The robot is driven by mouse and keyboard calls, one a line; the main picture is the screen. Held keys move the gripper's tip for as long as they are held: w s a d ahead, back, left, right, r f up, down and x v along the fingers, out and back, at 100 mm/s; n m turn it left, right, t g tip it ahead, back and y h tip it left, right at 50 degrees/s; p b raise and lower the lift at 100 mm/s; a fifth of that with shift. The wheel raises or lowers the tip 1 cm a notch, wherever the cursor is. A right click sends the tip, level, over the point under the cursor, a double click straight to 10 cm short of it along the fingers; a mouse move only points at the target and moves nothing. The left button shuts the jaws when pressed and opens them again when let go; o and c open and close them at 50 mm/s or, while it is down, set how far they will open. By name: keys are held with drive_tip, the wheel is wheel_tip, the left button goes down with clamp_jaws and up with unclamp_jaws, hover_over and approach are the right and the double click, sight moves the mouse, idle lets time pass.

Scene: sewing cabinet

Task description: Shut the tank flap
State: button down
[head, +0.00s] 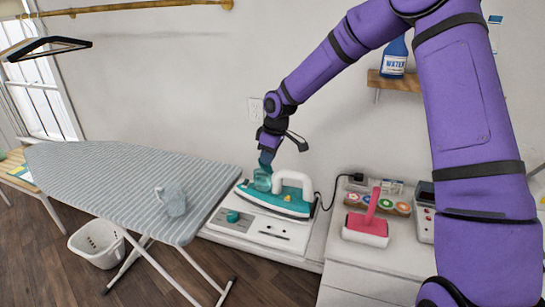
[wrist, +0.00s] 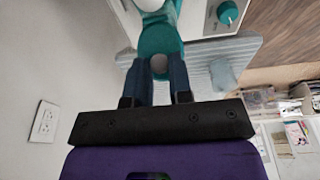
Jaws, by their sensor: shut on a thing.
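A teal and white iron (head: 276,200) lies on a white base beside the ironing board. Its translucent teal tank (head: 262,180) stands at the left end, right under my gripper (head: 267,158). In the wrist view my gripper (wrist: 159,70) points at the teal tank (wrist: 160,32), with its two dark fingers slightly apart. A small grey rounded piece (wrist: 158,63) shows between the fingers, and it looks like part of the tank flap. My fingers are closed on it. The flap's hinge and exact angle are hidden by my fingers.
The ironing board (head: 120,175) fills the left, with a clear measuring cup (head: 172,200) on it. A blue water bottle (head: 395,58) stands on a wall shelf. The iron's cord (head: 328,195) runs close by.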

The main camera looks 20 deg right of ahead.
drive_tip(key=g+h, duration=0.1)
drive_tip(key=w+a+g+h, duration=0.1)
drive_tip(key=a+f+h, duration=0.1)
drive_tip(key=h, duration=0.1)
drive_tip(key=shift+w+a+g, duration=0.2)
drive_tip(key=shift+w+g, duration=0.1)
drive_tip(key=shift+g, duration=0.1)
drive_tip(key=shift+w+a+f+g+h, duration=0.25)
drive_tip(key=shift+f+g+h, duration=0.1)
drive_tip(key=shift+g+h, duration=0.25)
drive_tip(key=shift+w+a+f+g+h, duration=0.1)
drive_tip(key=shift+a+f+g+h, duration=0.1)
drive_tip(key=shift+f+g+h, duration=0.4)
drive_tip(key=shift+w+a+f+g+h, duration=0.2)
drive_tip(key=shift+a+g+h, duration=0.1)
drive_tip(key=shift+h, duration=0.5)
drive_tip(key=c, duration=1)
unclamp_jaws()
drive_tip(key=v, duration=1)
drive_tip(key=shift+w+a+r, duration=0.15)
drive_tip(key=shift+a+r, duration=0.05)
